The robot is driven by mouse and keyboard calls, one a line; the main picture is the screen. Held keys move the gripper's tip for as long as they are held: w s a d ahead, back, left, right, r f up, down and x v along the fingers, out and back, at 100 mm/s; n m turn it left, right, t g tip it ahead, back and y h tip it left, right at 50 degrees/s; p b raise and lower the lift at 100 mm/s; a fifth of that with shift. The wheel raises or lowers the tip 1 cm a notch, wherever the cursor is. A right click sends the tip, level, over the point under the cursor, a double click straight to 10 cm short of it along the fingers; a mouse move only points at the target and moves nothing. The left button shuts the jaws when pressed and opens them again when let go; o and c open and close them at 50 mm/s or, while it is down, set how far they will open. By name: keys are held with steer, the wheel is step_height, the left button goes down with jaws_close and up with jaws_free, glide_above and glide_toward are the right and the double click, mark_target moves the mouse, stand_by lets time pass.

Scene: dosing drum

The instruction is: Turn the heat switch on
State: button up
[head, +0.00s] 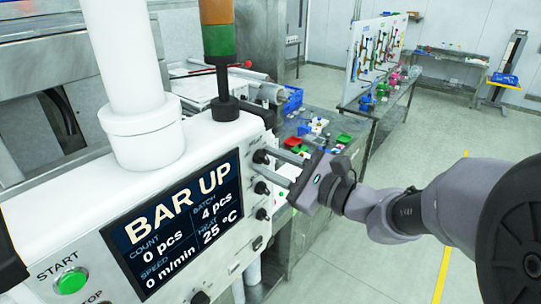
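A white control panel (60,215) fills the left, with a dark screen (180,225) reading "BAR UP" and heat 25 °C. Black knobs sit in a column on its right side: a top knob (261,157), a second knob (262,188) and a lower knob (262,214). Their labels are too small or hidden, so I cannot tell which is the heat switch. My gripper (268,162) comes in from the right. Its two grey fingers are apart and point at the panel beside the top knob. I cannot tell whether they touch it.
A green START button (71,281) is at the panel's lower left. A white post (140,120) and a signal light (219,40) rise above the panel. The floor at right is clear.

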jaws_close()
steer(key=shift+m, duration=0.3)
steer(key=m+p, duration=0.3)
steer(key=m, duration=0.2)
steer(key=shift+s+m, duration=0.1)
steer(key=shift+m, duration=0.2)
steer(key=m+p, duration=0.2)
steer(key=m, duration=0.1)
steer(key=shift+a+r+p, duration=0.1)
steer(key=shift+p, duration=0.3)
steer(key=shift+s+m+p, duration=0.1)
steer(key=shift+m+p, duration=0.85)
steer(key=shift+m, duration=0.45)
steer(key=o, duration=0.5)
jaws_free()
